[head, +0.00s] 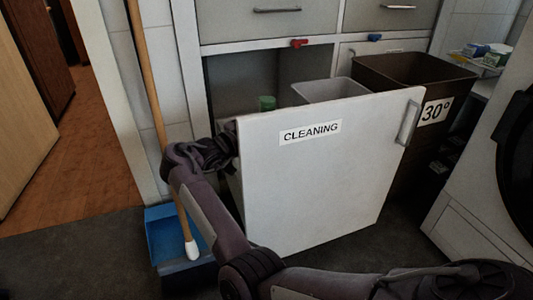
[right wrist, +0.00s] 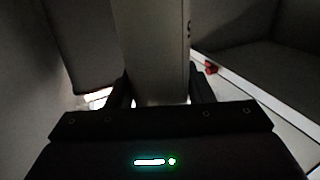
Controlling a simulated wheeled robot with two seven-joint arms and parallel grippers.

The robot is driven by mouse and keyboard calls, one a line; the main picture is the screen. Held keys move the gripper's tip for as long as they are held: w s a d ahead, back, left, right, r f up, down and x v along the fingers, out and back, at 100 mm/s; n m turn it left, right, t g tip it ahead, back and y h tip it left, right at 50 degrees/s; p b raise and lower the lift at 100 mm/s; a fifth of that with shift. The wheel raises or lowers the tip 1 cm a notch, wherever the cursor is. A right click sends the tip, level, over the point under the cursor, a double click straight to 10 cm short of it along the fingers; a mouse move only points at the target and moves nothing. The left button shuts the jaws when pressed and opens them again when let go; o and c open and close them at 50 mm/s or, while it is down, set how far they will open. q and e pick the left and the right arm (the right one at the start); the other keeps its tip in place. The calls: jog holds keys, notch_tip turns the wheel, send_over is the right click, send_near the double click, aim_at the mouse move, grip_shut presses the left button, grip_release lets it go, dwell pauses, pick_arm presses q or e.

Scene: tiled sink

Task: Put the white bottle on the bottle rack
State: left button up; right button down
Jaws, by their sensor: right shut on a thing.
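My right gripper (head: 222,152) is at the left edge of the open white door marked CLEANING (head: 320,185), at the mouth of the cabinet. The door hides its fingertips in the head view. In the right wrist view, my right gripper (right wrist: 160,92) is shut on a pale, flat-sided thing with a dark mark on its right edge, which looks like the white bottle (right wrist: 155,50). The head view does not show this bottle. I cannot make out a bottle rack in either view. My left gripper is not in view.
A green-topped thing (head: 267,103) and a pale bin (head: 328,89) stand behind the door. A dark bin marked 30° (head: 410,72) is to the right. A wooden broom handle (head: 148,80) and a blue dustpan (head: 168,228) stand at the left. Open floor lies further left.

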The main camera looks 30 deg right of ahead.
notch_tip(320, 180, down, 6)
jog(key=b, duration=0.3)
jog(key=shift+r, duration=0.4)
jog(key=c, duration=0.7)
grip_release()
jog(key=shift+f, duration=0.2)
